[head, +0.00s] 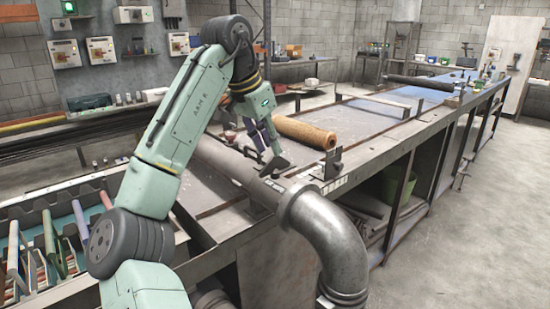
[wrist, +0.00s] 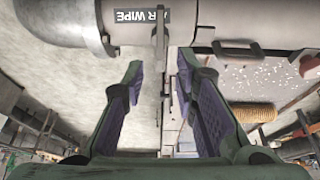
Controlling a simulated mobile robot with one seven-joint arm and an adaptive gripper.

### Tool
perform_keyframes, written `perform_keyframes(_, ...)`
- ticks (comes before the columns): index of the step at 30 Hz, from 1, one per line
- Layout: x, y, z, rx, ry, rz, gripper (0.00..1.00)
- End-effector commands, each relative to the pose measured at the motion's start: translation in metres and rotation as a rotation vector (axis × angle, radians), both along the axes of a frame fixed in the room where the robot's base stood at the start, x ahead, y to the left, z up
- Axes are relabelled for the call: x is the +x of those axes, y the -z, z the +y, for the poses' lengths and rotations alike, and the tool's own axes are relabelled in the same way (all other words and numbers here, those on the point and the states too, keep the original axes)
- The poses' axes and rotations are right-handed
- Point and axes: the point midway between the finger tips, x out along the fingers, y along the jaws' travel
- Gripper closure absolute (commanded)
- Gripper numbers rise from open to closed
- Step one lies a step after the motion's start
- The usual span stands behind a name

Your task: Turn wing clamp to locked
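In the wrist view, a thin grey upright wing (wrist: 160,38), which looks like the wing clamp, stands out from the grey pipe (wrist: 205,25) beside the "AIR WIPE" label (wrist: 141,15). My gripper (wrist: 159,68) is open, with its two purple-padded fingers apart on either side of the wing's line. The wing's lower end shows in the gap between the fingertips, and neither finger clearly touches it. In the head view, my gripper (head: 271,158) is just above the pipe (head: 222,160), close to the elbow's flange. The clamp is hard to make out there.
A large steel elbow (head: 335,240) curves down at the front. A brown roll (head: 305,132) lies on the long bench (head: 385,138), with a dark bracket (head: 333,164) near its front edge. A rack of coloured tubes (head: 60,240) stands at left. The floor at right is clear.

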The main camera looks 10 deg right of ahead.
Motion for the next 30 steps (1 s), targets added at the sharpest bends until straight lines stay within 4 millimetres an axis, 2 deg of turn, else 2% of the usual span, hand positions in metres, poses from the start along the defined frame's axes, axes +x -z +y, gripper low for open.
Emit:
perform_keyframes(3,0.005,0.021,-0.007,-0.004,0.002,0.002,0.73)
perform_keyframes(9,0.011,0.042,-0.014,-0.002,0.000,-0.001,0.73)
perform_keyframes(20,0.012,0.048,-0.016,-0.002,0.000,-0.003,0.73)
perform_keyframes(30,0.012,0.047,-0.016,-0.001,-0.001,-0.003,0.95)
